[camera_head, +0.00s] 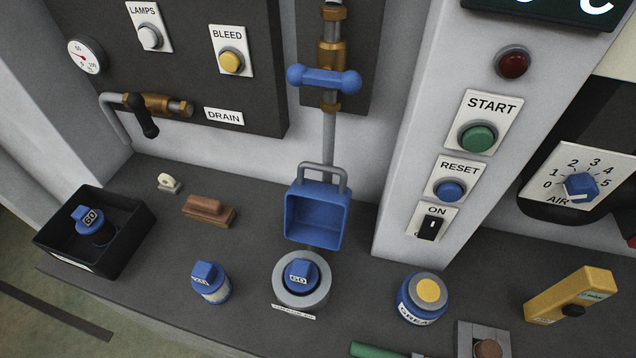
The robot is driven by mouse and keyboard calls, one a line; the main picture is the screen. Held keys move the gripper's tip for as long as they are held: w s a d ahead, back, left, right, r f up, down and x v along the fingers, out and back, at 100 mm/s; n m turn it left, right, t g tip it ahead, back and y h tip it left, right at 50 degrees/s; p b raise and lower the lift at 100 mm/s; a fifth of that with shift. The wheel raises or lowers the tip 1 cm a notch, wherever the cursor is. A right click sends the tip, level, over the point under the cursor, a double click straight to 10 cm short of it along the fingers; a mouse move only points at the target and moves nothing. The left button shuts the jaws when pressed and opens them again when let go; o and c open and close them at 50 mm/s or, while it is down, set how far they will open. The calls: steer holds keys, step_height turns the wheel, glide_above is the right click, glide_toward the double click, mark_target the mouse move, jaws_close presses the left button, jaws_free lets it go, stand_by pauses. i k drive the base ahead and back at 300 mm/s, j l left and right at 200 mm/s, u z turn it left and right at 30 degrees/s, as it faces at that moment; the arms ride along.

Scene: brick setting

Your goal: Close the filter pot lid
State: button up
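The filter pot (279,287) seems to be the round grey pot at the front middle of the dark bench, with a small label at its front that is too small to read. A blue filter cartridge (301,274) marked 60 sits in it. Behind the pot a blue, hollow, square lid (316,217) stands raised, its open side facing me. A grey loop handle (322,170) is at its top. The lid is apart from the pot's rim except perhaps at its lower edge, where a hinge is hard to make out. My gripper is not in view.
A blue-capped jar (211,284) stands left of the pot, and a grease tin (422,298) stands right. A black tray (115,250) holds another 60 cartridge. A brush (209,211) lies behind. A vertical pipe with a blue valve handle (324,79) rises behind the lid. A yellow device (570,295) lies far right.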

mark_target(316, 212)
steer(key=j+u, duration=1)
steer(key=j, duration=0.25)
